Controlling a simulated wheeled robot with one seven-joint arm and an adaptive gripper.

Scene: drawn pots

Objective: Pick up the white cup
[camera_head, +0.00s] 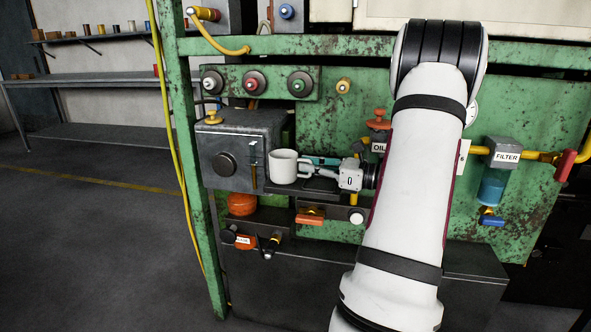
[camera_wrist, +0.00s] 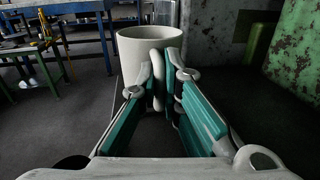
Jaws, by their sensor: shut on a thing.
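The white cup (camera_head: 284,166) is upright in the head view, at the small dark shelf beside the grey box. I cannot tell whether its base touches the shelf. In the wrist view the cup (camera_wrist: 140,52) is straight ahead, with its handle towards me. My gripper (camera_head: 308,172) reaches the cup from the right in the head view. In the wrist view my gripper (camera_wrist: 161,75) has its fingertips closed on the cup's handle. The fingers partly hide the handle.
A grey metal box (camera_head: 238,150) with a round knob stands left of the cup. A green rusty panel (camera_head: 530,110) with valves and buttons is behind. A filter unit (camera_head: 501,155) is at the right. A vertical green post (camera_head: 186,150) stands at the left.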

